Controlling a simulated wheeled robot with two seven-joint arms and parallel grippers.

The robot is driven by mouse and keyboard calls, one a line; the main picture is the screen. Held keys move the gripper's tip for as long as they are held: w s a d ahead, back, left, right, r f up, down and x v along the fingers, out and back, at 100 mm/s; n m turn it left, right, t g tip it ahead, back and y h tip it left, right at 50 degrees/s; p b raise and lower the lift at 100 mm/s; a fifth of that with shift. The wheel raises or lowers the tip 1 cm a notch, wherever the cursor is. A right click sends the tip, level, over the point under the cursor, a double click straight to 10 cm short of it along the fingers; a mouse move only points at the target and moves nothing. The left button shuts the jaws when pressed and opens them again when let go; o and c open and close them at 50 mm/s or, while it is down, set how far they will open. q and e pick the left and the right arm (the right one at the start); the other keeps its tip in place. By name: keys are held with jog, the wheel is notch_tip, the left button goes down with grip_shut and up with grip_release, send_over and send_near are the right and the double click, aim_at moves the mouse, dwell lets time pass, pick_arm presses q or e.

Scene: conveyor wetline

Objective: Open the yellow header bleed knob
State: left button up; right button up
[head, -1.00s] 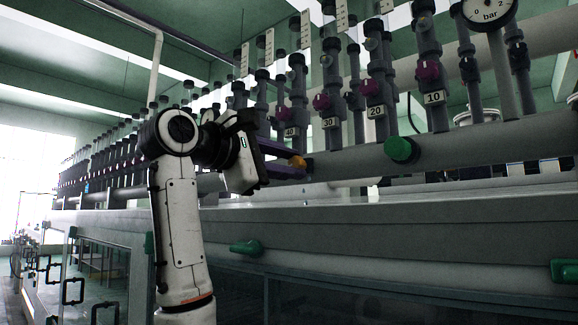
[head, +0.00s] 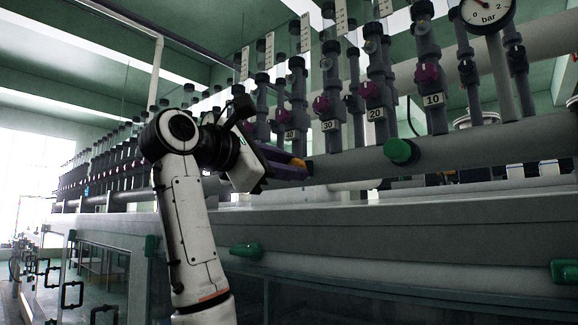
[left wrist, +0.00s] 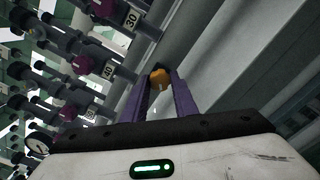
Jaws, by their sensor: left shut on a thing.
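The yellow header bleed knob (left wrist: 159,78) sits between the two purple fingertips of my left gripper (left wrist: 160,88) in the left wrist view. The fingers are shut on the knob. In the head view my left gripper (head: 292,168) reaches to the front of the grey header pipe, and only a small part of the yellow knob (head: 298,163) shows past the fingers. My right gripper is in neither view.
A green knob (head: 401,152) stands on the grey header pipe (head: 470,146) to the right. Flow tubes with magenta knobs (head: 368,90) rise above it. A pressure gauge (head: 488,12) is at top right. Green handles (head: 246,250) line the lower front.

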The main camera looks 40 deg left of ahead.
pick_arm(q)
jog(key=o, duration=1.1)
jog(key=shift+f, duration=0.1)
jog(key=shift+s, duration=0.1)
jog(key=s+b, duration=0.1)
jog(key=s, duration=0.2)
jog(key=s+b, duration=0.2)
jog(key=s, duration=0.1)
jog(key=s+a+b, duration=0.1)
jog(key=s, duration=0.3)
